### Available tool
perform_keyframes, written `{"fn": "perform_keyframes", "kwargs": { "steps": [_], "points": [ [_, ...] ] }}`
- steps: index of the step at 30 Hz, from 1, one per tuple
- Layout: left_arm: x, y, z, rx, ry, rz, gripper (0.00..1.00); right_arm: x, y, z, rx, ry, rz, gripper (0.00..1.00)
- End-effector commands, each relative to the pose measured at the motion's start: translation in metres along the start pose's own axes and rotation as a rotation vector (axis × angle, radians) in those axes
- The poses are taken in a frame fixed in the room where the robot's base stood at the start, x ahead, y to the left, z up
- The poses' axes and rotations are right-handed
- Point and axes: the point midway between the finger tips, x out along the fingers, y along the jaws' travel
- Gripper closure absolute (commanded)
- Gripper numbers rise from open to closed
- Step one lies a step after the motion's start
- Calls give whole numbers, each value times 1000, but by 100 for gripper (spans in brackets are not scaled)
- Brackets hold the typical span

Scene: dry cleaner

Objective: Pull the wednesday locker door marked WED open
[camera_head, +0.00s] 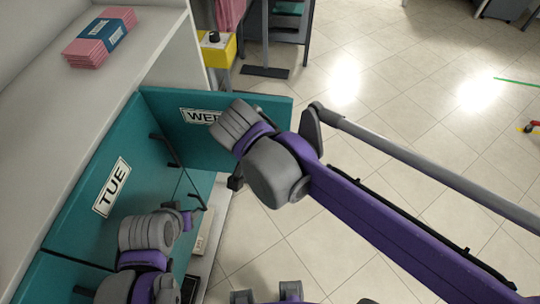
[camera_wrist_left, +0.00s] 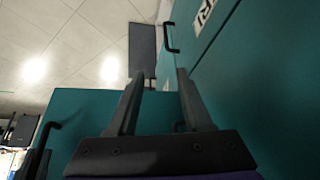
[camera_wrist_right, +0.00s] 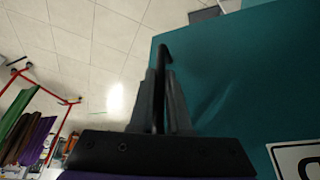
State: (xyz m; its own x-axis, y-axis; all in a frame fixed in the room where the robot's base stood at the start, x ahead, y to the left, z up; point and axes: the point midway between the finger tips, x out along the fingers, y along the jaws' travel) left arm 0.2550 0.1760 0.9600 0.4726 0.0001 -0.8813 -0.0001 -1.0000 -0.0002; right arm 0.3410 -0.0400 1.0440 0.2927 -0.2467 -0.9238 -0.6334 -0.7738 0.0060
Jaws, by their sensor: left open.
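The teal WED door (camera_head: 222,150) stands swung out from the locker front, its label (camera_head: 200,116) facing my head camera. In the right wrist view the door (camera_wrist_right: 240,80) fills the right side. My right gripper (camera_wrist_right: 161,75) has its fingers closed around the door's black handle (camera_wrist_right: 164,50); in the head view the arm hides most of this grip. My left gripper (camera_wrist_left: 160,75) is open and empty beside the locker front. The open door panel (camera_wrist_left: 90,105) spans the lower left of the left wrist view.
The TUE door (camera_head: 95,205) is shut left of WED. A door with a partly visible FRI label (camera_wrist_left: 203,15) and a black handle (camera_wrist_left: 171,42) is at upper right in the left wrist view. Pink folded cloth (camera_head: 100,40) lies on the counter. Tiled floor (camera_head: 400,110) lies open to the right.

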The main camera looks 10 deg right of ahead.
Motion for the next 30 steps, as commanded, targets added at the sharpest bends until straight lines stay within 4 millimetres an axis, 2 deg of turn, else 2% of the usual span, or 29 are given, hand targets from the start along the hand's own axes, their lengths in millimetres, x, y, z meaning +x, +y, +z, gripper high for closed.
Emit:
{"fn": "perform_keyframes", "kwargs": {
  "steps": [1, 4, 5, 13, 16, 20, 30],
  "points": [
    [0, 0, 0, 0, 0, 0, 50, 0, 0, 0, 0, 0, 0, 76],
    [0, 0, 0, 0, 0, 0, 50, 0, 0, 0, 0, 0, 0, 58],
    [0, 0, 0, 0, 0, 0, 50, 0, 0, 0, 0, 0, 0, 55],
    [0, 0, 0, 0, 0, 0, 50, 0, 0, 0, 0, 0, 0, 55],
    [0, 0, 0, 0, 0, 0, 50, -6, 0, 0, -1, 0, -1, 55],
    [-2, 0, -2, 0, 2, 0, 50, -26, 0, 0, -2, 0, -3, 55],
    [-4, 0, -6, 0, 5, 0, 50, -91, -1, 0, -3, 0, -1, 55]
  ]
}}
